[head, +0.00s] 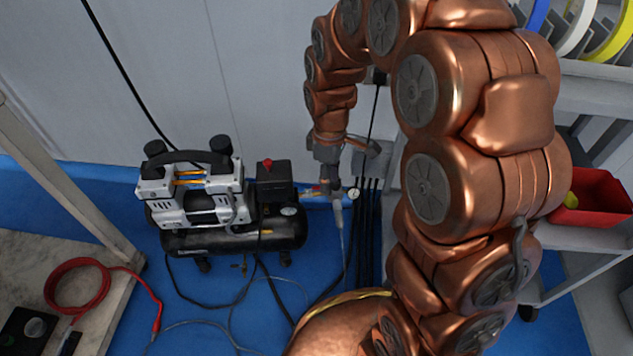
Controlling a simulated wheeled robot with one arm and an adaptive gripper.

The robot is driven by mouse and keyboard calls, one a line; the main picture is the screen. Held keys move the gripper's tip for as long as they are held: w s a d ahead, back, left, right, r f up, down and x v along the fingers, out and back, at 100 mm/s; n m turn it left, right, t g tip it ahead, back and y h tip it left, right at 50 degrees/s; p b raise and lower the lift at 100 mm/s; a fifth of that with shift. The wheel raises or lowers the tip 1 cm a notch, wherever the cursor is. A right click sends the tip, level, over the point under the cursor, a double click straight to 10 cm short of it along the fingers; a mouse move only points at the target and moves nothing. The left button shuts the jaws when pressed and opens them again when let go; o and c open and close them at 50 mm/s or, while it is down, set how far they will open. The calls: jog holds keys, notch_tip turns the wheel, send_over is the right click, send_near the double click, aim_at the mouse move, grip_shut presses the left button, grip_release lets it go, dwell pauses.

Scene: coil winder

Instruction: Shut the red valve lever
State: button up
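A small red piece (312,192), which looks like the valve lever, shows on the thin air fitting to the right of the compressor (205,200). It is tiny, and its angle is hard to read. A round white gauge (353,193) sits on the same fitting, with a grey connector and hose (339,222) hanging below. My gripper (331,180) points down at the fitting, just above and right of the red piece. Its fingers overlap the fitting in the picture; I cannot tell whether they touch it or are open or shut.
The compressor's black box has a red knob (267,163). Dark cables (367,235) hang behind the fitting. A bench (60,250) with a coiled red hose (77,287) stands at the left. A red bin (597,198) and a spool shelf (600,85) are at the right. Blue floor (270,315) shows in front.

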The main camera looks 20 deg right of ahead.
aim_at(316, 187)
jog(key=w+f+n, duration=0.1)
jog(key=w+f, duration=0.1)
jog(key=w, duration=0.2)
jog(key=w+f+n, duration=0.2)
jog(key=w+f, duration=0.1)
jog(key=w+f+n+t, duration=0.1)
jog(key=w+f+n, duration=0.1)
jog(key=w+f, duration=0.1)
jog(key=shift+w+d+f, duration=0.1)
jog(key=shift+w+f, duration=0.15)
jog(key=shift+w, duration=0.6)
jog(key=shift+f+b, duration=1.1)
jog(key=shift+f, duration=2.75)
grip_shut()
